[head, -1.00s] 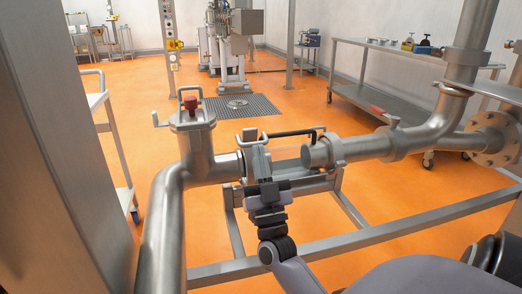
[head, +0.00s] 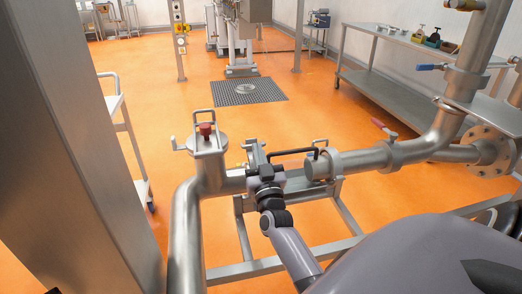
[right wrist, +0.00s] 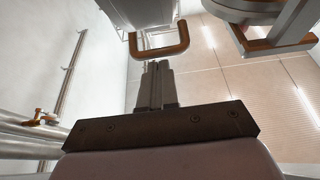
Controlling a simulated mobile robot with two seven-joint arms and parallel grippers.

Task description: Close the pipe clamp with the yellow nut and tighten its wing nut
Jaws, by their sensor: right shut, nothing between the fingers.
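A steel clamp (head: 251,152) stands on the horizontal pipe joint left of centre in the head view. A small yellow spot (head: 240,165) shows at its left side, perhaps the yellow nut. My right arm partly covers the clamp, so I cannot tell whether it is open or closed, nor see its wing nut clearly. My right gripper (head: 262,167) is at the clamp from the near side; contact is unclear. In the right wrist view its fingers (right wrist: 157,82) are together and empty, pointing towards a U-shaped handle (right wrist: 160,46). My left gripper is out of view.
A capped vessel (head: 205,143) with a red knob stands left of the clamp. A steel frame (head: 345,215) runs below.

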